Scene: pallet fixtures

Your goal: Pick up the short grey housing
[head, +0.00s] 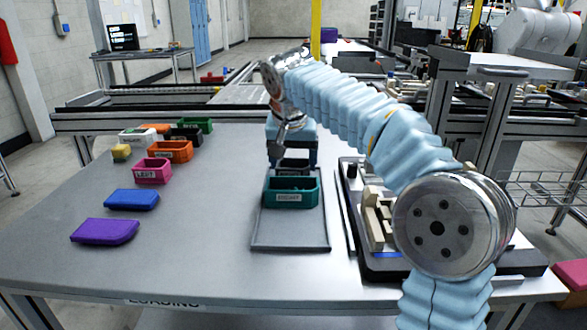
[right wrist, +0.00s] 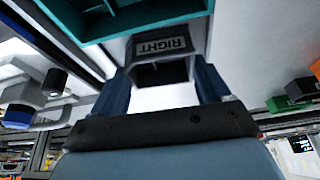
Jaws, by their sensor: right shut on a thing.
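The short grey housing (head: 293,166) is on the grey tray (head: 290,236), just behind the teal housing (head: 291,191). In the right wrist view the grey housing (right wrist: 160,72) shows a label reading RIGHT and sits between my two blue fingers. My right gripper (head: 292,160) comes down from above and is shut on the grey housing. In the right wrist view the right gripper (right wrist: 165,88) has a finger at each side of it. Whether the housing touches the tray is hidden. My left gripper is not in view.
On the table's left lie a purple block (head: 105,231), a blue block (head: 132,199), a pink bin (head: 152,170), an orange bin (head: 170,151) and several others. A dark fixture (head: 375,262) with beige parts (head: 378,215) stands right of the tray. The table's middle left is clear.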

